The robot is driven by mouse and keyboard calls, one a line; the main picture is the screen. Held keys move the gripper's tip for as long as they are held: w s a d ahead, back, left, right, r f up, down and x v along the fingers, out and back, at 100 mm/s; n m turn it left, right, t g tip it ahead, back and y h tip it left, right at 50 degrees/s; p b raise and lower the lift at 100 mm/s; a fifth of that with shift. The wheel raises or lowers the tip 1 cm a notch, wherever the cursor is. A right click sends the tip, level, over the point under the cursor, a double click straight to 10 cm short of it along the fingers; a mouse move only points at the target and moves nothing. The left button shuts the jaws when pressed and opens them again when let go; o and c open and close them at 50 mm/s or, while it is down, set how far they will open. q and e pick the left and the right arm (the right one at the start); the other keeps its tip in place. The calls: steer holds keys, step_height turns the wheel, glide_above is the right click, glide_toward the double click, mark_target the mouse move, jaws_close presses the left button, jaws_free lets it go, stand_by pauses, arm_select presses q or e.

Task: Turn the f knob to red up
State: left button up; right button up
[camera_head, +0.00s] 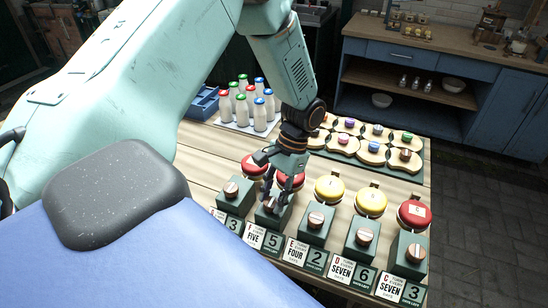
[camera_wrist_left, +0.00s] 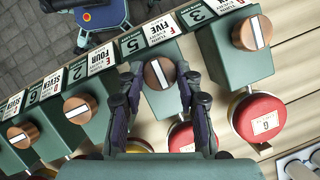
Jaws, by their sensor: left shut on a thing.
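The f knob (camera_wrist_left: 158,74) is a round copper-brown knob with a white line, on a green box with a "FIVE" and "5" card (camera_wrist_left: 146,33). In the wrist view its line runs steeply, slightly tilted. My left gripper (camera_head: 277,193) comes down from above at this box, and its fingers (camera_wrist_left: 158,88) stand on both sides of the knob, shut on it. In the head view the fingers partly hide the knob. A red disc (camera_head: 291,179) sits behind the box, partly covered by the gripper. My right gripper is in neither view.
Similar boxes with knobs stand close on both sides, one with an "E FOUR" card (camera_head: 296,251). Yellow discs (camera_head: 330,188) and a red disc (camera_head: 414,214) stand behind them. Milk bottles (camera_head: 250,100) and wooden boards with coloured knobs (camera_head: 373,150) are farther back.

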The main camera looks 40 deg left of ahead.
arm_select(q)
steer(key=shift+s, duration=0.1)
stand_by(0.4)
steer(key=o, duration=1.1)
steer(key=shift+o, duration=0.2)
steer(key=shift+w+r, duration=0.25)
steer(key=shift+r, duration=0.05)
steer(key=v, duration=1.1)
steer(key=shift+r, duration=0.2)
